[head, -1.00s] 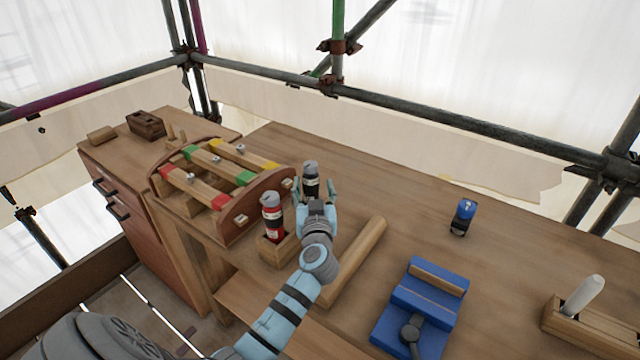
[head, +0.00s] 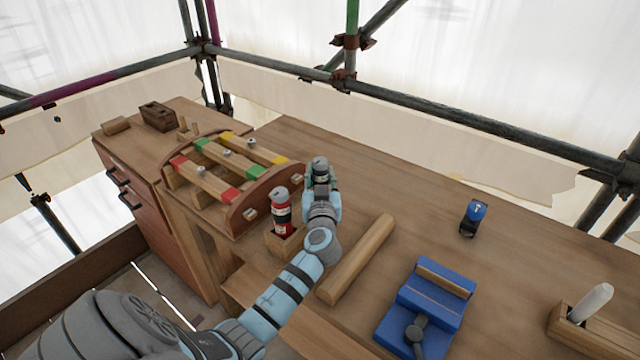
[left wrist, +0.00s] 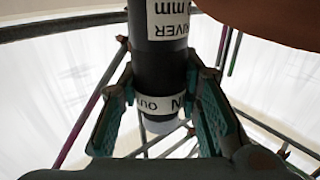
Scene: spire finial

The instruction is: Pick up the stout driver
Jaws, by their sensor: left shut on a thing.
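A black cylindrical driver with a grey top (head: 320,163) stands upright by the curved end of the wooden rack. In the left wrist view, the black driver (left wrist: 160,60) carries white labels, one reading in part "RIVER mm". My left gripper (head: 321,183) is shut on it, a teal-padded finger on each side (left wrist: 158,110). The gripper hides its lower part in the head view, so I cannot tell whether it touches the bench. A red driver (head: 282,212) stands in a small wooden block to the left. A blue driver (head: 472,217) stands apart on the right. My right gripper is not in view.
The wooden rack (head: 246,214) with coloured bars is close on the left. A wooden bar (head: 357,260) lies right of my forearm. A blue fixture (head: 437,285) and a wooden block with a white peg (head: 592,303) are farther right. The bench's back middle is clear.

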